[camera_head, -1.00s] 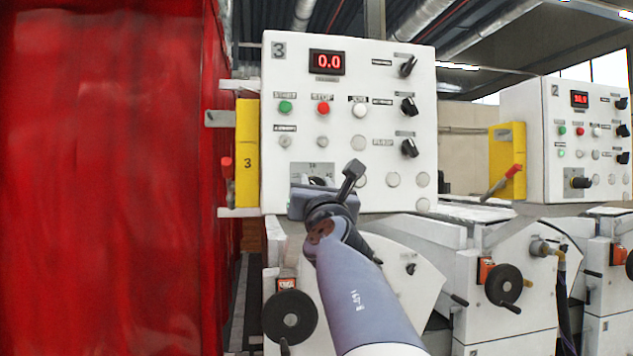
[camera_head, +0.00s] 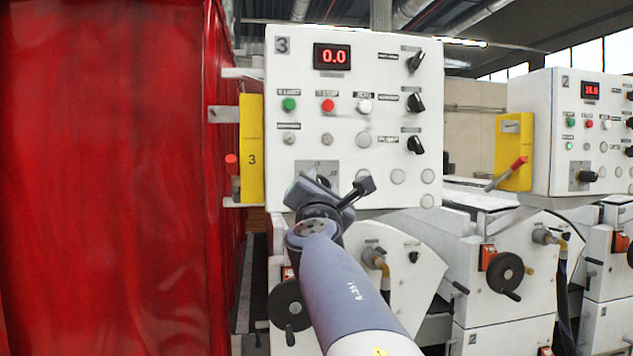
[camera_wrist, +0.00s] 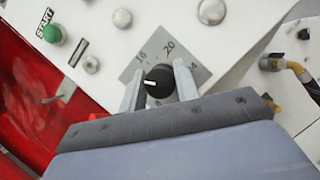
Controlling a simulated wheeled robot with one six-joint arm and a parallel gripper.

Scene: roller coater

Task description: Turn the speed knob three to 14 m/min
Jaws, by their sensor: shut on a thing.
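My gripper (camera_wrist: 160,88) is shut on the knob, one finger on each side, in the wrist view. In the head view my gripper (camera_head: 322,188) is at the lower part of panel 3 (camera_head: 410,170) and covers most of the knob. The red display (camera_head: 332,56) on panel 3 reads 0.0.
Panel 3 also carries a green button (camera_head: 289,104), a red button (camera_head: 328,105) and several black switches (camera_head: 415,102). A yellow box (camera_head: 251,150) and a red curtain (camera_head: 110,180) stand to the left. Panel 2 (camera_head: 545,105) and its machine are to the right.

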